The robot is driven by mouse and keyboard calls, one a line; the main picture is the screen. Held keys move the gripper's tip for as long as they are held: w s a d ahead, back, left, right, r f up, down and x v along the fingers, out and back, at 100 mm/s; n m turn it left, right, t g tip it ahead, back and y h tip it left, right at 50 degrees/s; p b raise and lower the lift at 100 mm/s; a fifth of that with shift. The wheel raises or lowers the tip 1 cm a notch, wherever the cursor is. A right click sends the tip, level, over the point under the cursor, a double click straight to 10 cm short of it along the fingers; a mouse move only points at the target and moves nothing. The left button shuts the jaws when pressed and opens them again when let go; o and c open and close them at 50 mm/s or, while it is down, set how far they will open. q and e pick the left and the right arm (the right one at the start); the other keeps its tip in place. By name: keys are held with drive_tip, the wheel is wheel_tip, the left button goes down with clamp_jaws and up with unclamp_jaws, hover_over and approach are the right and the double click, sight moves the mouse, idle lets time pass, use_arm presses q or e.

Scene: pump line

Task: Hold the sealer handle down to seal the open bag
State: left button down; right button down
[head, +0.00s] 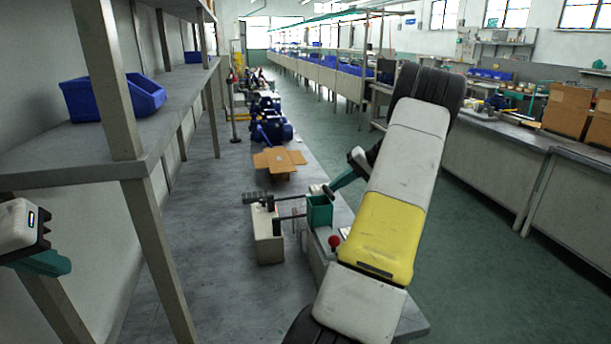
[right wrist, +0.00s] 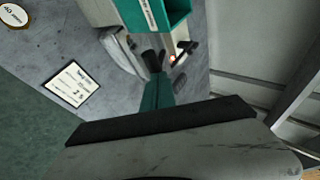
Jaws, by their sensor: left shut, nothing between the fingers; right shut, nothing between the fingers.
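The sealer stands on the grey bench in the head view, with a pale body (head: 268,240) and two dark arms. A dark bar (head: 258,198), seemingly its handle, is raised above the body. A teal open-topped container (head: 320,212), possibly the open bag, stands right of it; it also shows with a white label in the right wrist view (right wrist: 170,12). My right gripper (head: 331,188) is shut and empty above the container's far side; contact is unclear. Its teal fingers (right wrist: 157,90) show in the right wrist view, by a dark cylindrical part. My left gripper (head: 50,264) is shut and empty at the left edge.
A red knob (head: 334,241) is near the container. An open cardboard box (head: 279,162) and blue pumps (head: 272,125) stand farther along the bench. A shelf with a blue bin (head: 115,97) and its posts are at left. A white card (right wrist: 72,84) lies on the bench.

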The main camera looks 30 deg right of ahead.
drive_tip(key=shift+s+d+f, duration=0.1)
drive_tip(key=shift+d+f, duration=0.1)
drive_tip(key=shift+f, duration=0.45)
drive_tip(key=shift+a+f, duration=0.15)
drive_tip(key=shift+f, duration=0.05)
idle(1.1)
drive_tip(key=shift+r, duration=0.1)
